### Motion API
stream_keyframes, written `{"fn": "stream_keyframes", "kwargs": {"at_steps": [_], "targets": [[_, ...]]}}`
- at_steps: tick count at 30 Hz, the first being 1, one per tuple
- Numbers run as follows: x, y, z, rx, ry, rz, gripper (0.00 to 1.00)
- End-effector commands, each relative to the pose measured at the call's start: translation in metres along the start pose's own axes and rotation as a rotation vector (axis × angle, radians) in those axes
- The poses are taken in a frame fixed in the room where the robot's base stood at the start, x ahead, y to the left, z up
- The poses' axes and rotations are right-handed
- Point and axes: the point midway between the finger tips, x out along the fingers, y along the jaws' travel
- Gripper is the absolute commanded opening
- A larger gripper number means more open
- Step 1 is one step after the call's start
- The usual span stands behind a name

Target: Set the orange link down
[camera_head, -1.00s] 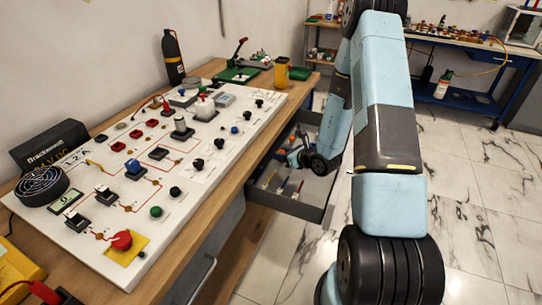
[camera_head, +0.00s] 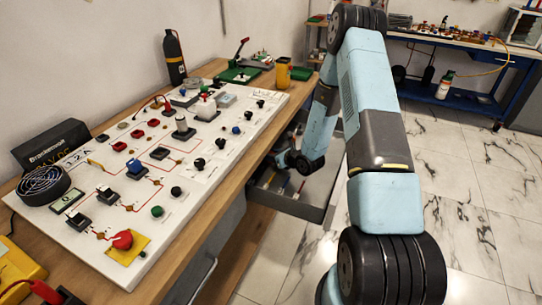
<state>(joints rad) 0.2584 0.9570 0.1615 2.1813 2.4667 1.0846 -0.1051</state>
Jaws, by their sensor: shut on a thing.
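My gripper (camera_head: 281,160) is small in the head view, low over the open grey drawer (camera_head: 322,211) on the right of the bench. It is at the drawer's left side, close to the bench edge, and partly covered by my own wrist. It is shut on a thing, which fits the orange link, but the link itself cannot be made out. I cannot tell whether what it holds touches the drawer floor.
A white board (camera_head: 130,200) with switches, knobs and red lines fills the bench top (camera_head: 210,190). Small items, some pen-like, lie in the drawer. A yellow cup (camera_head: 283,72) and a black bottle (camera_head: 174,58) stand at the back. The drawer's right part looks clear.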

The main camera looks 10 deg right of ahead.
Motion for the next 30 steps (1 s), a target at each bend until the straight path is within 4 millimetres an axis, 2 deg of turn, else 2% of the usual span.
{"fn": "stream_keyframes", "kwargs": {"at_steps": [2,3,10,20,30], "targets": [[0.001,0.000,-0.002,0.000,0.000,0.000,0.06],[0.001,0.000,-0.001,0.000,0.000,0.000,0.39],[0.001,0.001,-0.001,0.000,0.000,0.001,0.61],[-0.003,0.001,0.000,0.000,0.001,0.001,0.61],[-0.052,0.001,0.000,0.000,0.001,0.001,0.61]]}}
